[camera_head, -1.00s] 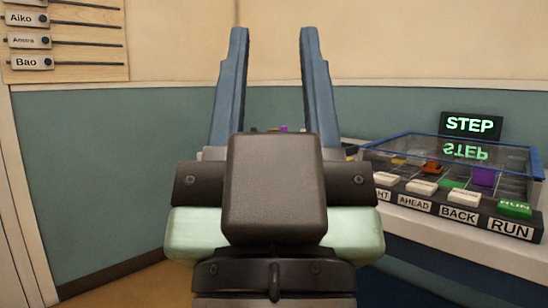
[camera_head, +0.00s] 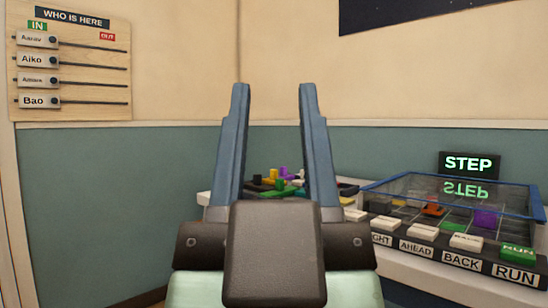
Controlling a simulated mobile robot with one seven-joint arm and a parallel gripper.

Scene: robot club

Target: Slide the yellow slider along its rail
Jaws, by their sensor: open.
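My gripper (camera_head: 273,90) is open and empty, with its two blue-grey fingers pointing up and away in the middle of the view. Between and behind the fingers, small coloured pieces lie on the table. One of them is a small yellow piece (camera_head: 272,175), partly crowded by purple, green and dark pieces. I cannot tell whether it is the yellow slider, and no rail shows clearly there. My gripper's body hides part of that table.
A wooden board (camera_head: 85,110) with name sliders on rails hangs on the left wall; no slider on it is yellow. At right, a clear-covered box (camera_head: 540,205) has labelled buttons in front and a STEP sign (camera_head: 468,164) behind. The floor at left is mostly out of view.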

